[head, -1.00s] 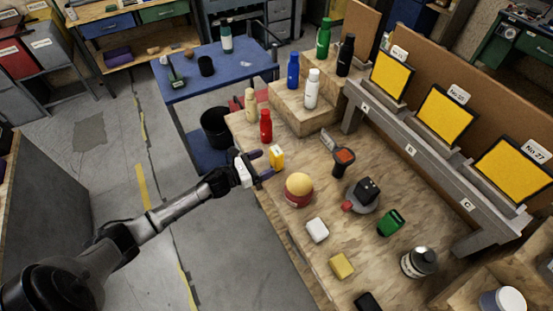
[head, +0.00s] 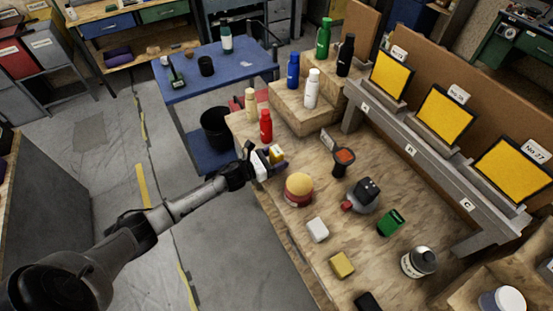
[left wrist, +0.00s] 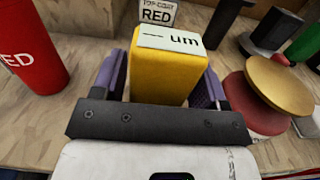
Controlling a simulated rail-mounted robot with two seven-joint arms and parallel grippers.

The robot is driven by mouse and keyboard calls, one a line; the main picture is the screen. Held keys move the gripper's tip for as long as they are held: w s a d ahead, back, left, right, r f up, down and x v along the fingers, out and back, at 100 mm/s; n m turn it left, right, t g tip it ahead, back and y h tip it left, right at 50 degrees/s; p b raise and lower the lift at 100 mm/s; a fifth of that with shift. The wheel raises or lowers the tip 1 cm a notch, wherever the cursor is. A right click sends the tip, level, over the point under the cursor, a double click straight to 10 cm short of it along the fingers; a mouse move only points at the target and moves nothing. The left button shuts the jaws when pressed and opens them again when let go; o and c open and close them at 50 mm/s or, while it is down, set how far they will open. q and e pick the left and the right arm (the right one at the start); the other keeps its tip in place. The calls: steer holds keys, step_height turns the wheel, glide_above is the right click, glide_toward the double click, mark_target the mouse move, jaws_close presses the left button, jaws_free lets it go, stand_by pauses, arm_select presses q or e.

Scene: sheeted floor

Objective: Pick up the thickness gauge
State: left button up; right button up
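The thickness gauge (head: 276,153) is a small yellow block standing upright near the left edge of the wooden bench. In the left wrist view the gauge (left wrist: 167,75) has a pale top display reading "— um". My left gripper (head: 273,162) is at the gauge, with one purple finger on each side of it. The fingers look open around it, and a narrow gap shows on the left side. The lower part of the gauge is hidden behind the gripper's dark palm bar. My right gripper is not in view.
A red bottle (head: 266,127) stands just behind the gauge, and a red-and-yellow round object (head: 299,188) stands to its right.

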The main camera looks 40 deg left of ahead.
arm_select(q)
steer(key=c, duration=0.7)
steer(key=shift+c, duration=0.2)
